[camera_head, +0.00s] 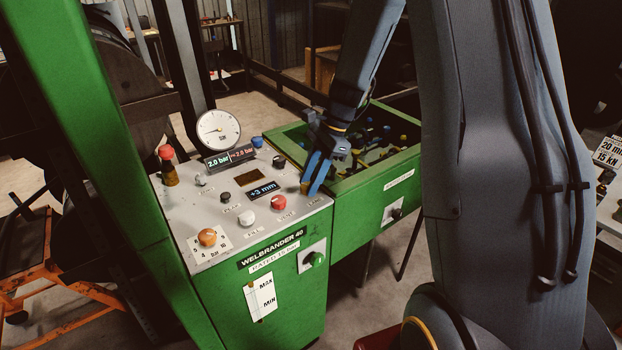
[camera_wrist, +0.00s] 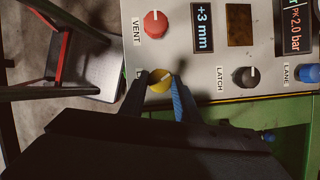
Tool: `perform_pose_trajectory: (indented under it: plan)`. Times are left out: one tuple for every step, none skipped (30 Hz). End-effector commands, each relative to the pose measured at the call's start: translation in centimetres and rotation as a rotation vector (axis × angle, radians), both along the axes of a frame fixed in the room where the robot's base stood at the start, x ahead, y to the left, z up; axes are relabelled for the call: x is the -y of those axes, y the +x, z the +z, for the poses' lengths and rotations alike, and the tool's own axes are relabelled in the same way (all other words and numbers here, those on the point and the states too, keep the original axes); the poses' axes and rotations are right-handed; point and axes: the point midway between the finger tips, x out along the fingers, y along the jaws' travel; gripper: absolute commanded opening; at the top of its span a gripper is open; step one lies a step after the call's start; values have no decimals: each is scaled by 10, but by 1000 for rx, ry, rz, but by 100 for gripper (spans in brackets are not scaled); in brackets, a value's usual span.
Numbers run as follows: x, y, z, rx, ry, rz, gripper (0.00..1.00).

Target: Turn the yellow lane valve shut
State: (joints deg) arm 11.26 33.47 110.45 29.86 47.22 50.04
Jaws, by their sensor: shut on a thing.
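The yellow lane valve (camera_wrist: 159,84) is a round knob at the panel's edge in the wrist view. A pale pointer mark on it slants up and right. My gripper (camera_wrist: 160,77) has one finger on each side of the knob and is shut on it. The label beside it is mostly hidden by a finger. In the head view my gripper (camera_head: 312,181) reaches down to the right corner of the grey panel (camera_head: 222,232), and only a sliver of the yellow knob (camera_head: 304,188) shows beside the blue fingers.
The red VENT knob (camera_wrist: 155,23), dark LATCH knob (camera_wrist: 245,77) and blue LANE knob (camera_wrist: 308,73) sit near the yellow one. The dial gauge (camera_head: 218,129) stands at the panel's back, by a 2.0 bar display. A green bin (camera_head: 372,185) adjoins on the right.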

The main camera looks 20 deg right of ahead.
Motion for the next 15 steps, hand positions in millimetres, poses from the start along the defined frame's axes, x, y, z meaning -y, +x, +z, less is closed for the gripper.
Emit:
perform_pose_trajectory:
  plan:
    - [0, 1, 1, 0, 0, 45, 7]
    - [0, 1, 0, 0, 0, 76, 7]
    - [-1, 2, 0, 0, 1, 113, 7]
    - [0, 2, 1, 1, -1, 143, 7]
    - [-1, 2, 1, 0, 0, 170, 7]
    - [-1, 2, 0, 0, 0, 208, 7]
    - [-1, 3, 0, 1, -1, 238, 7]
    - [-1, 3, 0, 0, 0, 265, 7]
    - [-1, 3, 0, 0, 0, 304, 7]
    - [-1, 3, 0, 0, -1, 332, 7]
    - [-2, 4, 0, 1, 0, 361, 7]
    - [-1, 4, 0, 0, 0, 399, 7]
    - [-2, 4, 0, 0, 0, 426, 7]
    - [-2, 4, 0, 0, 0, 456, 7]
    - [-2, 4, 0, 0, 0, 494, 7]
